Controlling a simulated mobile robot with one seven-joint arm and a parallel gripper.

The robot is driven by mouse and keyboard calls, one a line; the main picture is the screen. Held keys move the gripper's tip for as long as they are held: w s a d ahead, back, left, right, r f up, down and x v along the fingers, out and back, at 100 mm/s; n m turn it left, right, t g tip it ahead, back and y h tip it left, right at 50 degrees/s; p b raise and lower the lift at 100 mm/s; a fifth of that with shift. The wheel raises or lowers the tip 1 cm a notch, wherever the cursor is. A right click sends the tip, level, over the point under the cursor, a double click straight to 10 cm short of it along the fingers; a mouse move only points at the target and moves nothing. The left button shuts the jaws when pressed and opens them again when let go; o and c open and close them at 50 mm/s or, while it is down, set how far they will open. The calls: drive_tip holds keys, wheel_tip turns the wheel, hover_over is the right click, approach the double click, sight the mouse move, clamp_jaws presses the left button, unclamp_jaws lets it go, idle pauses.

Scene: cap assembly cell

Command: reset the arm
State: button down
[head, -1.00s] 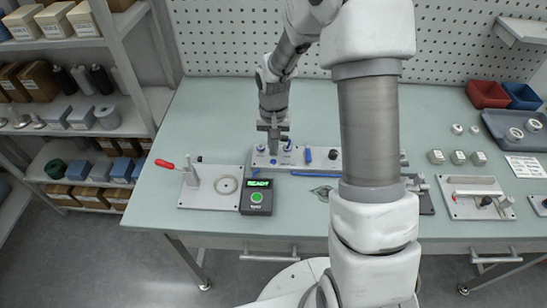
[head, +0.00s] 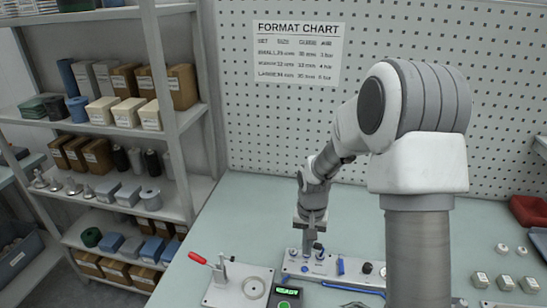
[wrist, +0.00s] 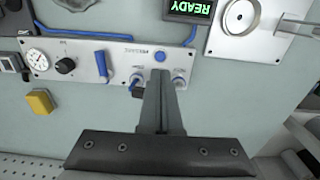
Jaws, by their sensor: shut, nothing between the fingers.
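My gripper (head: 307,248) hangs down over the left end of a pale control panel (head: 325,279) on the bench, in the head view. In the wrist view my gripper (wrist: 160,80) has its two fingers together, with nothing held. The fingertips show near a blue button (wrist: 160,55) on that panel; I cannot tell whether they touch anything. Blue-ringed fittings lie on both sides of the fingers. A dark box with a green READY display (head: 287,292) stands in front of the panel; the display also shows in the wrist view (wrist: 190,8).
A plate with a red-handled clamp (head: 238,283) lies left of the READY box. Shelving (head: 180,120) stands at the left. A pegboard with a format chart (head: 297,52) rises behind. Small caps and blocks (head: 505,283) and a red bin (head: 527,210) are at the right.

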drive_tip(key=s+r+n+t, duration=0.1)
drive_tip(key=s+r, duration=0.3)
drive_tip(key=r, duration=0.5)
drive_tip(key=s+r+n+t, duration=0.15)
drive_tip(key=s+r, duration=0.25)
drive_tip(key=r, duration=0.5)
drive_tip(key=s+r+t, duration=0.1)
drive_tip(key=s+r, duration=0.2)
drive_tip(key=s, duration=0.4)
drive_tip(key=s+r+t, duration=0.2)
drive_tip(key=s+r, duration=0.2)
drive_tip(key=s, duration=0.3)
drive_tip(key=shift+n, duration=0.45)
